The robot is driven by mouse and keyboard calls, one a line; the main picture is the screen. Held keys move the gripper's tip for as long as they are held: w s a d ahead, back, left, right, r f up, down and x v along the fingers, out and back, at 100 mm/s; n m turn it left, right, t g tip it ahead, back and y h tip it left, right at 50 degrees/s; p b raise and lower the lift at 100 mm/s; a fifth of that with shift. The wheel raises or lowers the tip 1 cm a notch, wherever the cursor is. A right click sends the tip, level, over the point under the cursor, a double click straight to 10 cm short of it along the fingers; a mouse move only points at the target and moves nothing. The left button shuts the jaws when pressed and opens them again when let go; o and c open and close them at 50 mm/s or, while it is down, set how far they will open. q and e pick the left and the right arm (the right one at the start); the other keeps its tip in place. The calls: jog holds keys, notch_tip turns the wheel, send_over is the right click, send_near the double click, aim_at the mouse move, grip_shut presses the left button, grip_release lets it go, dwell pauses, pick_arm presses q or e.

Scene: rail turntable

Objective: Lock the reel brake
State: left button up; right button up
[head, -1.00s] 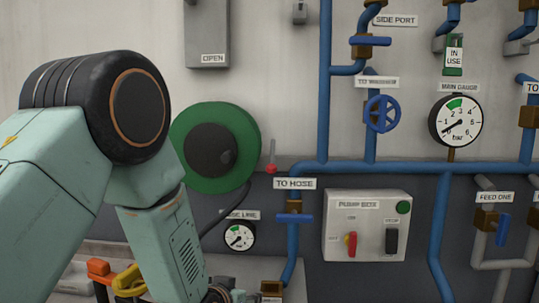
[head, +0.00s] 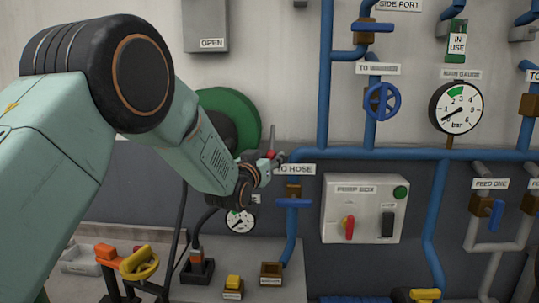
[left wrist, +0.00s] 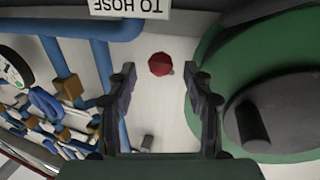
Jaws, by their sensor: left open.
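The green hose reel (head: 228,103) with its dark hub is on the wall, partly hidden behind my left arm. Just right of it is a small red knob (head: 271,154) with a thin grey rod standing up from it, seemingly the reel brake. My left gripper (head: 277,158) is at this knob in the head view, overlapping it. In the left wrist view the gripper (left wrist: 160,76) is open, and the red knob (left wrist: 160,64) shows between the fingertips, with space on both sides. The reel (left wrist: 210,110) fills the right side there. My right gripper is out of view.
Blue pipes (head: 325,90) run close to the right of the knob, with the TO HOSE label (head: 296,169) and a blue valve handle (head: 294,203) below. A pump box (head: 363,208) is further right. Below are a yellow handwheel (head: 139,263) and small blocks on a ledge.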

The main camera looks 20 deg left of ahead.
pick_arm(q)
jog(key=shift+w+f, duration=0.1)
jog(key=shift+w, duration=0.95)
jog(key=shift+s, duration=0.1)
jog(key=shift+c, duration=0.8)
grip_shut()
